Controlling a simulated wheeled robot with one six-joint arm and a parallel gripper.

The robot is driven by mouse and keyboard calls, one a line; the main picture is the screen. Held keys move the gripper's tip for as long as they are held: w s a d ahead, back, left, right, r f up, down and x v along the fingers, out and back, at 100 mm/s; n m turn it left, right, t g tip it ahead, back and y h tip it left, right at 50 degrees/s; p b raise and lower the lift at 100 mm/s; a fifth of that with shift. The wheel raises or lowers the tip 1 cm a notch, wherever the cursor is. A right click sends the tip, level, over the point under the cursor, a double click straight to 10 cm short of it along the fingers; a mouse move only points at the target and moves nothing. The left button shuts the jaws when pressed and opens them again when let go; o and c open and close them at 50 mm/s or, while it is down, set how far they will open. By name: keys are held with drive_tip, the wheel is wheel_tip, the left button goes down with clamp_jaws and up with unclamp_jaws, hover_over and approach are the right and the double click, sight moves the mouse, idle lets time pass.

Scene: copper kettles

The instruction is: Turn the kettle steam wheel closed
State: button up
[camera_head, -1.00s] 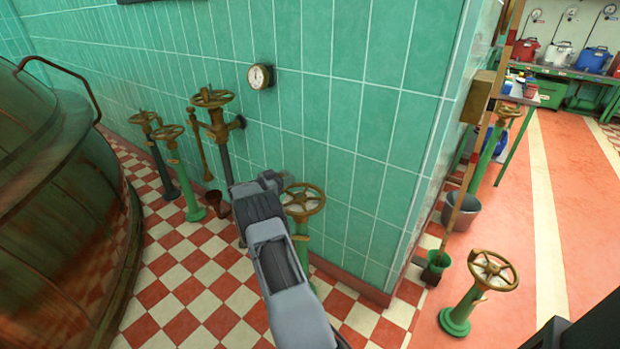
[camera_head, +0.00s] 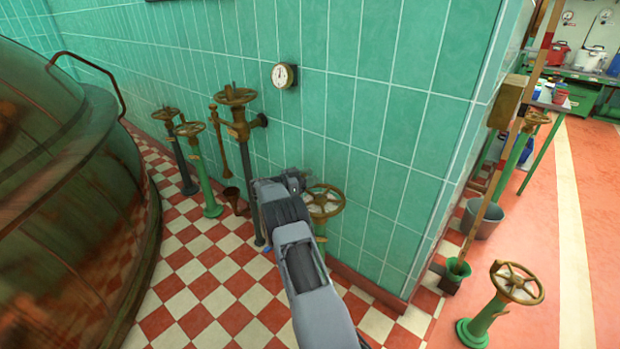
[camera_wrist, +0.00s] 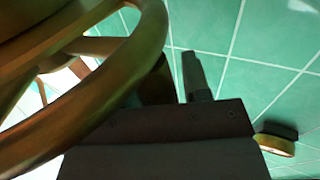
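Several brass handwheels on stands are in the head view, and no readable label shows which is the kettle steam wheel. A brass wheel (camera_head: 325,201) stands by the wall, just right of my gripper (camera_head: 287,184). A taller wall-side wheel (camera_head: 235,96) is up and left of my gripper, on a dark pipe. Two lower wheels, one on a dark stand (camera_head: 166,113) and one on a green stand (camera_head: 189,128), are further left. In the wrist view a large brass wheel rim (camera_wrist: 110,85) crosses close to my gripper (camera_wrist: 178,82). One dark finger shows clearly; contact and finger gap are unclear.
A big rusty copper kettle (camera_head: 60,190) fills the left. A round gauge (camera_head: 285,75) is on the green tiled wall. Another wheel (camera_head: 516,284) on a green stand, a green pot (camera_head: 457,271) and a grey bucket (camera_head: 481,218) are right of the corner.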

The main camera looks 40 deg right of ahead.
drive_tip(key=shift+o, duration=0.8)
drive_tip(key=shift+w+a, duration=0.1)
drive_tip(key=p+v, duration=0.2)
drive_tip(key=v, duration=1.1)
drive_tip(key=shift+a, duration=0.35)
drive_tip(key=shift+w, duration=0.1)
